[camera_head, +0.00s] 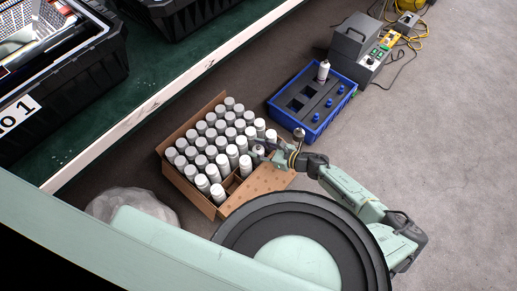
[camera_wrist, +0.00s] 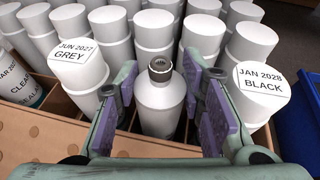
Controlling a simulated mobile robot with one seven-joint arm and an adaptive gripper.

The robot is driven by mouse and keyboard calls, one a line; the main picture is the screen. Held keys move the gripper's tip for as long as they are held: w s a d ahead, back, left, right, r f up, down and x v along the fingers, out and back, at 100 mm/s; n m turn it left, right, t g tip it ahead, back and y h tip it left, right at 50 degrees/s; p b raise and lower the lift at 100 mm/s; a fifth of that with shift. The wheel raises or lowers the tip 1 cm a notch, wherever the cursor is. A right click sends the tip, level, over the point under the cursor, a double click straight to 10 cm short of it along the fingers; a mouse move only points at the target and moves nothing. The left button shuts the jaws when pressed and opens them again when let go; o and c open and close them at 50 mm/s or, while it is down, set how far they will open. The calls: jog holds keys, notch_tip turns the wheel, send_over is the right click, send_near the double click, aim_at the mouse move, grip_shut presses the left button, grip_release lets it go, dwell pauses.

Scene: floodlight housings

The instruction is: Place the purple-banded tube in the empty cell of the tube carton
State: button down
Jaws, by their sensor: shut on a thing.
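My gripper (camera_wrist: 162,88) is shut on a white tube (camera_wrist: 160,105) with a dark nozzle, a purple pad on each side. The tube is upright in the front row of the tube carton (camera_head: 262,182), between the tubes labelled GREY (camera_wrist: 76,50) and BLACK (camera_wrist: 258,90). I cannot tell whether its base rests on the carton floor, and no purple band shows on it. In the head view my gripper (camera_head: 262,148) is at the carton's right side. An open cell (camera_wrist: 62,104) lies between the GREY tube and a tube marked CLEAR (camera_wrist: 18,82).
A blue crate (camera_head: 292,127) right of the carton holds a white bottle (camera_head: 323,70) and several blue-topped pieces. A grey device (camera_head: 352,45) with cables stands behind it. A clear plastic bag (camera_head: 130,203) lies at left. Grey floor at right is free.

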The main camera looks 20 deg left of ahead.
jog(key=shift+f, duration=0.15)
jog(key=c, duration=1.3)
grip_release()
jog(key=shift+c, duration=0.2)
jog(key=shift+r, duration=0.3)
jog(key=v, duration=1.2)
jog(key=shift+f, duration=0.15)
